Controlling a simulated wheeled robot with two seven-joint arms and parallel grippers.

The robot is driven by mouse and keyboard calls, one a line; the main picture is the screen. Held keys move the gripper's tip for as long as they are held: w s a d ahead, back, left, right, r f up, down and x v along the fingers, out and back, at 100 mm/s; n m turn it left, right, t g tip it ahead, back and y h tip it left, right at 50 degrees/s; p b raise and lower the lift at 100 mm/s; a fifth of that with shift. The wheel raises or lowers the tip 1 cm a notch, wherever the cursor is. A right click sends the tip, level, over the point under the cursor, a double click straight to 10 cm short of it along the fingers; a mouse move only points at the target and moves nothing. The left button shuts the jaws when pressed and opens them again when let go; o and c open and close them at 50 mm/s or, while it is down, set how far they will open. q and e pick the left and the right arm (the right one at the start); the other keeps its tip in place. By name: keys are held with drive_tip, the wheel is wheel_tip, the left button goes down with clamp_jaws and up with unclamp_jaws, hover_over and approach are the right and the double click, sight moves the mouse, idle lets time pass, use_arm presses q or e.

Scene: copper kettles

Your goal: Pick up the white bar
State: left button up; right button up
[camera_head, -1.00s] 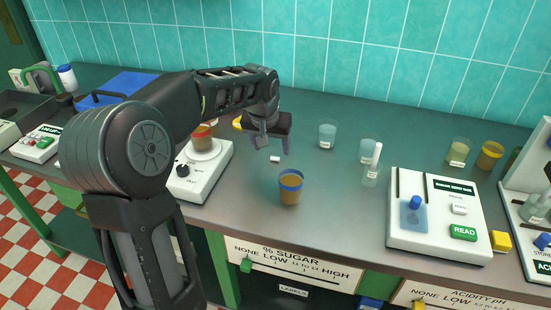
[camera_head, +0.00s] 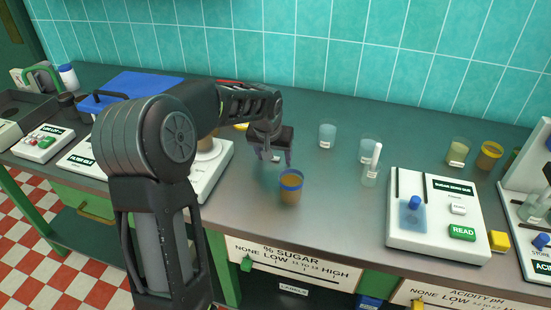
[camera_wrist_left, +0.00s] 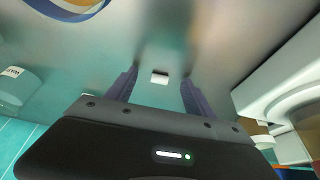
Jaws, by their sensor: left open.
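The white bar (camera_wrist_left: 159,77) is a small white block lying on the grey metal counter. In the left wrist view it lies between the lines of my two fingers, near the level of their tips. In the head view only a small pale patch of it shows between the fingers. My left gripper (camera_head: 275,160) is open and points down just above the bar; it also shows in the left wrist view (camera_wrist_left: 158,88). I cannot tell the exact height gap. Nothing is held. My right gripper is not in view.
Clear beakers (camera_head: 327,136) and a tube (camera_head: 371,165) stand to the right. A white reader (camera_head: 436,217) is farther right.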

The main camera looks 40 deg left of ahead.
use_arm(q)
drive_tip(key=shift+c, duration=0.4)
clamp_jaws()
idle(0.4)
drive_tip(key=shift+r, duration=0.1)
wheel_tip(320, 180, up, 10)
idle(0.5)
idle(0.6)
